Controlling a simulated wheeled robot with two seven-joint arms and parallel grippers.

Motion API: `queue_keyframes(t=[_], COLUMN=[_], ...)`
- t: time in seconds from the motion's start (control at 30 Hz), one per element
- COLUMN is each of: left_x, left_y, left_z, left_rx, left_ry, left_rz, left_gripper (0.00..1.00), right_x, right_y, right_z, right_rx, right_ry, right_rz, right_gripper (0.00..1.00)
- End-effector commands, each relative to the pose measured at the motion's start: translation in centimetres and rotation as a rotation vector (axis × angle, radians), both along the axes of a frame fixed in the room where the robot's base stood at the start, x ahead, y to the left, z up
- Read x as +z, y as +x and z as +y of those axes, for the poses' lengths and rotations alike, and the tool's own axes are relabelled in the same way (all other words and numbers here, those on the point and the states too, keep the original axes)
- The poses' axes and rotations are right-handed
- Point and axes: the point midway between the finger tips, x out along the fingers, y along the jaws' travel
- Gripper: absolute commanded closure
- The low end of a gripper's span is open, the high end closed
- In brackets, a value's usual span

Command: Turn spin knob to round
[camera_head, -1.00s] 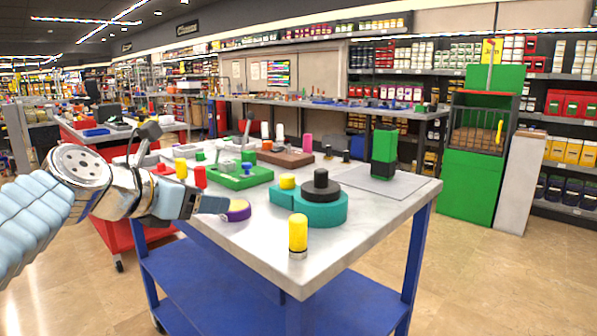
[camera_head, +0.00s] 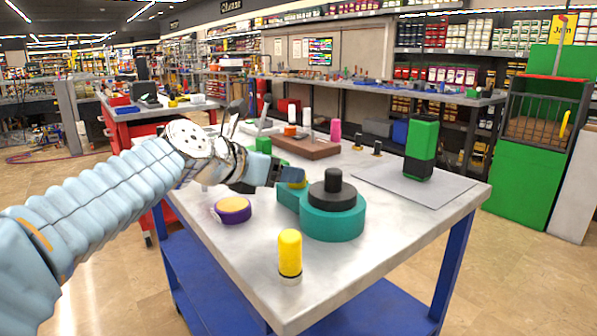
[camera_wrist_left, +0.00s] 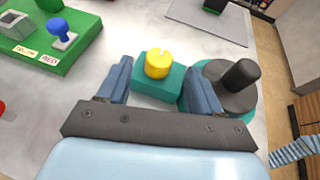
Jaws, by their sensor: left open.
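The teal pump body (camera_head: 333,222) stands on the white table. Its round part carries a black disc with a black post (camera_head: 333,185), which also shows in the wrist view (camera_wrist_left: 240,76). A slotted yellow knob (camera_wrist_left: 158,64) sits on the teal block beside it; in the head view the knob (camera_head: 298,183) is partly hidden by my gripper. My left gripper (camera_head: 290,174) is at this block. In the wrist view its two fingers (camera_wrist_left: 160,84) are apart, with the yellow knob between and slightly beyond them, not gripped. My right gripper is out of view.
A yellow cylinder (camera_head: 290,252) stands near the front edge, and a purple-and-yellow round piece (camera_head: 233,209) lies left of the pump. A green-and-black block (camera_head: 421,148) stands on a grey plate (camera_head: 440,188) at right. A green board (camera_wrist_left: 55,45) lies left.

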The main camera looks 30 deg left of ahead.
Motion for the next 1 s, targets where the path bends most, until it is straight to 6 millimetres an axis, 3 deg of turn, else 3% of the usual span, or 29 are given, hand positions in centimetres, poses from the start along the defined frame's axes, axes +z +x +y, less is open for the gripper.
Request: queue_keyframes(t=[0.1, 0.3, 0.7, 1.0], left_x=[-1.0, -2.0, -2.3, -2.3], left_y=[2.3, 4.8, 5.5, 5.5], left_z=[-0.4, -0.8, -0.9, -0.9], left_rx=[-0.002, 0.000, 0.001, 0.001], left_ry=[0.000, 0.000, 0.000, 0.001], left_rz=[0.003, 0.001, -0.001, -0.001], left_gripper=[0.35, 0.35, 0.37, 0.83], right_x=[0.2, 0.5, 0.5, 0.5], right_y=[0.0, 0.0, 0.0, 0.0], right_z=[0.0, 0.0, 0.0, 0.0], right_rx=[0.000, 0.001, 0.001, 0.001], right_ry=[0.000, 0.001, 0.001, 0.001], right_rz=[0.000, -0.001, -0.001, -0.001], right_gripper=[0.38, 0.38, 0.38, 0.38])
